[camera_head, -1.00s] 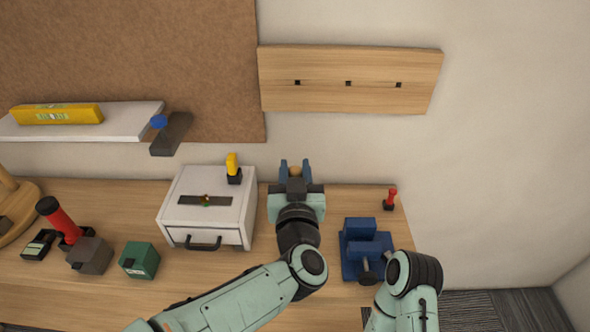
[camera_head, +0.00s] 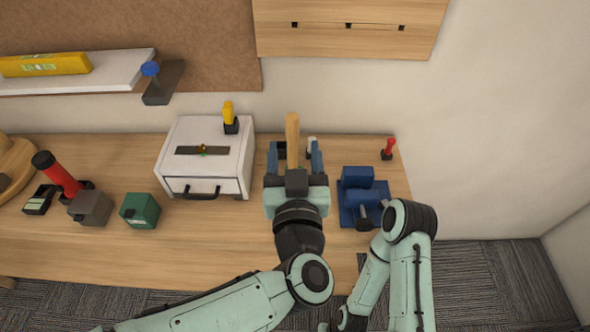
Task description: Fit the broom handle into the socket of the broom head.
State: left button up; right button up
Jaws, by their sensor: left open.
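My left gripper (camera_head: 294,150) is open above the bench, its two blue fingers pointing away toward the wall. A light wooden rod (camera_head: 292,132), which looks like the broom handle, shows upright between the fingers with a gap on each side. Its lower end is hidden behind the gripper body. I cannot make out the broom head or its socket. A small dark piece and a small white piece (camera_head: 310,141) show partly beside the rod, too hidden to name.
A white drawer box (camera_head: 170,165) stands left of the gripper and a blue vise (camera_head: 352,200) right of it. A green box (camera_head: 140,210), a grey block (camera_head: 91,208) and a red-handled tool (camera_head: 58,175) stand further left. Bare bench lies in front of the drawer box.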

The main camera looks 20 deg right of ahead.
pick_arm(q)
jog(key=v, duration=0.3)
jog(key=shift+s+a, duration=0.1)
jog(key=shift+s, duration=0.3)
